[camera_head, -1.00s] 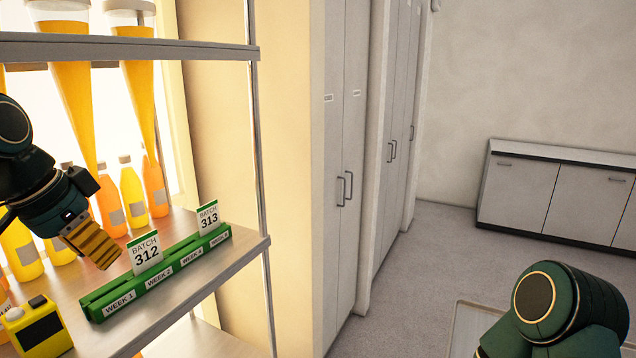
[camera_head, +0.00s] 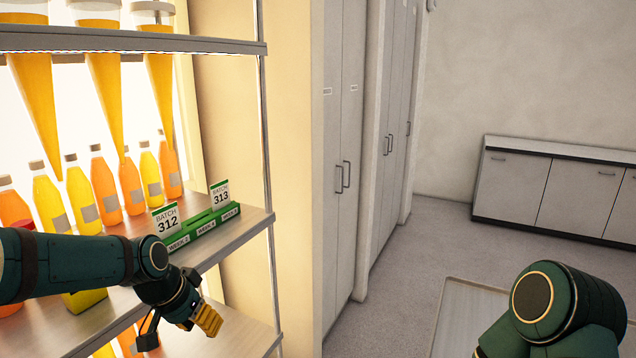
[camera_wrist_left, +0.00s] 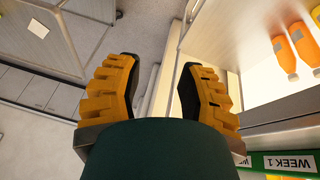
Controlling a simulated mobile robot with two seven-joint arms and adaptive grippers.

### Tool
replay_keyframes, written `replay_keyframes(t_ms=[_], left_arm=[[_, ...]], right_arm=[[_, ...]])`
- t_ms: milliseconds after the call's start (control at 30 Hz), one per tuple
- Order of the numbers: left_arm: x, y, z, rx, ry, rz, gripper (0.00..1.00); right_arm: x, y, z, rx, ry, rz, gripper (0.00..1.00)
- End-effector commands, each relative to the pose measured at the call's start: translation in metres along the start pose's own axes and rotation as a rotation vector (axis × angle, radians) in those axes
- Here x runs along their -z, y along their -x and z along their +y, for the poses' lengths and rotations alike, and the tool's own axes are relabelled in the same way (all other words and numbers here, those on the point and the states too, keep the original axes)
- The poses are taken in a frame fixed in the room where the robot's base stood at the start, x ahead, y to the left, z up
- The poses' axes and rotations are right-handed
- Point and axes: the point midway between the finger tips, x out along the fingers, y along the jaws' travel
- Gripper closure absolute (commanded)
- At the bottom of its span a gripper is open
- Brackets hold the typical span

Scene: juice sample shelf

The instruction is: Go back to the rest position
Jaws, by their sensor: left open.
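My left gripper (camera_head: 208,320) is in front of the shelf's front edge, below the level of the green rack, with its yellow fingers pointing down and to the right. In the left wrist view its two fingers (camera_wrist_left: 160,88) are spread apart with nothing between them. The left arm crosses the shelf from the left and hides part of the rack and what stands behind it. My right arm shows at the bottom right, but its gripper is out of view.
The green rack (camera_head: 206,231) on the shelf board (camera_head: 252,218) holds the BATCH 312 card (camera_head: 166,219) and BATCH 313 card (camera_head: 220,194). Several juice bottles (camera_head: 106,187) stand behind. Tall cabinets (camera_head: 341,130) stand to the right, and a low cabinet (camera_head: 572,195) farther back. Floor (camera_head: 420,250) between them is clear.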

Motion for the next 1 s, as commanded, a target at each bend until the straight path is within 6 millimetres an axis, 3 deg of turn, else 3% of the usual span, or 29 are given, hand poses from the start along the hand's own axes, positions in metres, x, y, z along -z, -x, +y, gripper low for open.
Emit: replay_keyframes(t_ms=[33, 200, 300, 400, 500, 633, 1000], left_arm=[[-0.015, -0.045, 0.008, -0.021, 0.032, -0.025, 0.61], [-0.068, -0.161, 0.041, -0.064, 0.172, -0.053, 0.61], [-0.114, -0.217, 0.064, -0.084, 0.267, -0.074, 0.61], [-0.159, -0.256, 0.088, -0.095, 0.357, -0.092, 0.61], [-0.196, -0.278, 0.106, -0.099, 0.43, -0.104, 0.61], [-0.224, -0.29, 0.119, -0.098, 0.486, -0.11, 0.61], [-0.231, -0.292, 0.123, -0.095, 0.507, -0.107, 0.61]], right_arm=[[-0.001, -0.005, 0.002, 0.0, 0.0, -0.002, 0.53], [-0.004, -0.013, 0.005, -0.001, 0.002, -0.005, 0.53], [-0.005, -0.019, 0.007, -0.001, 0.002, -0.007, 0.53], [-0.006, -0.023, 0.008, -0.002, 0.003, -0.009, 0.53], [-0.007, -0.026, 0.009, -0.002, 0.003, -0.011, 0.53], [-0.008, -0.028, 0.01, -0.002, 0.004, -0.012, 0.53], [-0.008, -0.029, 0.01, -0.002, 0.004, -0.012, 0.53]])
